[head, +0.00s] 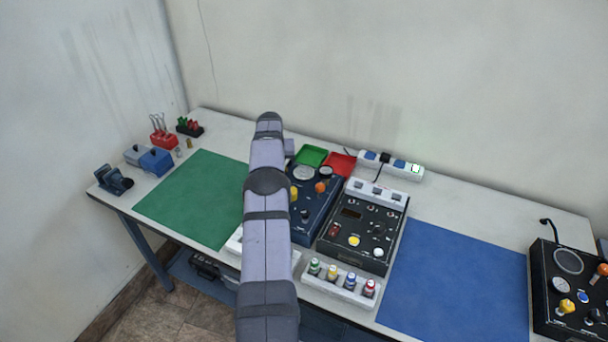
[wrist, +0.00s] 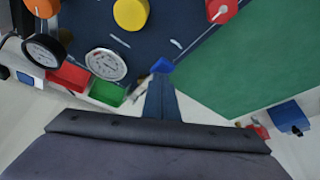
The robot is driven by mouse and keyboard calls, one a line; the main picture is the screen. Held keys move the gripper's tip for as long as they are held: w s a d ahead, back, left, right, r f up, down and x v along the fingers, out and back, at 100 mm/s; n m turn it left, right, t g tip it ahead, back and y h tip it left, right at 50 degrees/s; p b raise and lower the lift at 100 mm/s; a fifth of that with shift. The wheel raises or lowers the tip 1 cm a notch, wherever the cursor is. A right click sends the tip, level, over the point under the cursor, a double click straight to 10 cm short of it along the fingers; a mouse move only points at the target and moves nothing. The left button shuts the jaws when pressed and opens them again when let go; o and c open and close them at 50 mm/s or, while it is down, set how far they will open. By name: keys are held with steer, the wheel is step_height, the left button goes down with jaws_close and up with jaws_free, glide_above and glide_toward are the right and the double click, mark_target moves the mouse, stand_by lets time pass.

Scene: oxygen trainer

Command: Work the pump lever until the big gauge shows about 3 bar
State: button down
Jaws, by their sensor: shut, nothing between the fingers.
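The dark blue trainer panel (head: 317,208) stands right of my arm in the head view, partly hidden by it. A large pale-faced round gauge (head: 304,172) sits at its far end. In the wrist view this gauge (wrist: 105,63) lies left of my gripper (wrist: 162,67); its reading is too small to tell. My gripper is shut and empty, over the panel's edge near the gauge, apart from the knobs. A yellow knob (wrist: 130,12), an orange knob (wrist: 40,6) and a red knob (wrist: 222,10) show there. I cannot pick out the pump lever for certain.
A green mat (head: 190,195) lies left, a blue mat (head: 455,285) right. A black panel (head: 362,230) adjoins the blue one; a second trainer (head: 568,290) stands far right. Green (head: 311,156) and red (head: 340,165) trays and a power strip (head: 392,166) lie behind.

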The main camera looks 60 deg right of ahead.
steer(key=shift+r+p, duration=0.8)
steer(key=shift+r, duration=0.7)
steer(key=shift+f, duration=0.1)
steer(key=shift+f+b, duration=1.25)
steer(key=shift+f, duration=0.6)
steer(key=shift+r, duration=0.2)
steer(key=shift+r+p, duration=1.2)
steer(key=shift+r, duration=0.55)
steer(key=shift+f, duration=0.1)
